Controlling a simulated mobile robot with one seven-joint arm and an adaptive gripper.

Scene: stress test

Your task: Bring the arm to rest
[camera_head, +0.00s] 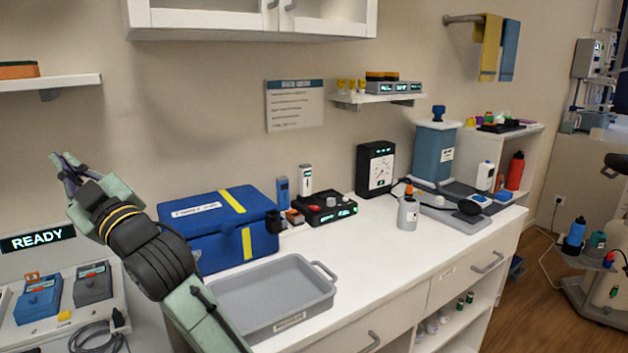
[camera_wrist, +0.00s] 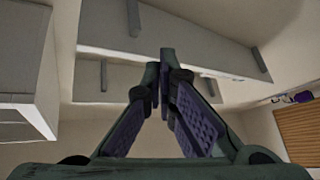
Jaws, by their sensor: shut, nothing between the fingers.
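My gripper (camera_head: 66,168) is at the left in the head view, raised in front of the wall and pointing up and left. It is above the worktop, to the left of the blue box (camera_head: 225,250), and holds nothing. In the wrist view my gripper (camera_wrist: 165,58) shows its two fingers with tips together, in front of shelf undersides and the ceiling. My arm rises from the bottom edge, passing in front of the left end of the grey tray (camera_head: 322,290).
A wall shelf (camera_head: 60,84) is above my gripper at the left. A white cabinet (camera_head: 200,20) hangs at the top. The "READY" sign (camera_head: 37,239) is below my gripper. A small blue unit (camera_head: 38,303) and a grey unit (camera_head: 93,285) sit lower left. Bare worktop lies right of the tray.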

